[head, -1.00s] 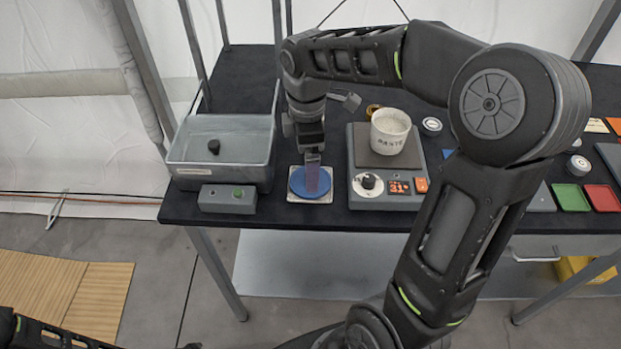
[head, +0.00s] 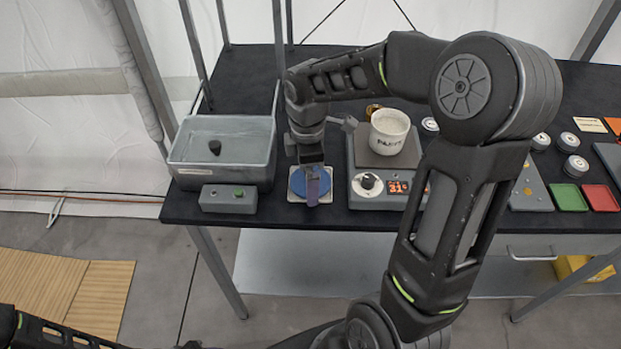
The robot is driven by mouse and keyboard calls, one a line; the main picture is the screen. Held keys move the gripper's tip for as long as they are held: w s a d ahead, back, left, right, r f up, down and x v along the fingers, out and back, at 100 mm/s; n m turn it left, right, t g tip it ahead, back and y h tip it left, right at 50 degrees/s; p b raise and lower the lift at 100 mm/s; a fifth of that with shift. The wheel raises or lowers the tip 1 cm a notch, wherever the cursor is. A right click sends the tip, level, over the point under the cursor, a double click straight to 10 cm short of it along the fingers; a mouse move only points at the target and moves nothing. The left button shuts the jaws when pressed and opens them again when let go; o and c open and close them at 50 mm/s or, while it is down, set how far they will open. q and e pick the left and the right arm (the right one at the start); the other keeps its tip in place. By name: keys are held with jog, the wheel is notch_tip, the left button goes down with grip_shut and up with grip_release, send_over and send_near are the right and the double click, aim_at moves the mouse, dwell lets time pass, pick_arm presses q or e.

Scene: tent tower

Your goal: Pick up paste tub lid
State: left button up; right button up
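The blue round paste tub lid (head: 298,184) lies on a pale square pad (head: 296,198) near the table's front edge. My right gripper (head: 313,190) points down over the lid, its fingers covering the lid's middle and right part. I cannot tell whether the fingers touch the lid or how far apart they are. The white paste tub (head: 389,131) stands open on the hot plate or scale (head: 361,201), right of the gripper. Only a link of my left arm shows at the lower left; its gripper is out of view.
A grey metal bin (head: 222,172) with a dark lump in it stands left of the lid. Green (head: 569,197) and red (head: 601,197) trays and several small round tins lie at the right. Frame posts rise behind the bin.

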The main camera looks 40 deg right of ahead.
jog(key=c, duration=1.1)
jog(key=shift+r, duration=0.15)
jog(key=shift+c, duration=0.2)
notch_tip(320, 180, up, 10)
jog(key=shift+f+b, duration=0.1)
jog(key=shift+b, duration=0.3)
pick_arm(q)
jog(key=shift+f, duration=0.35)
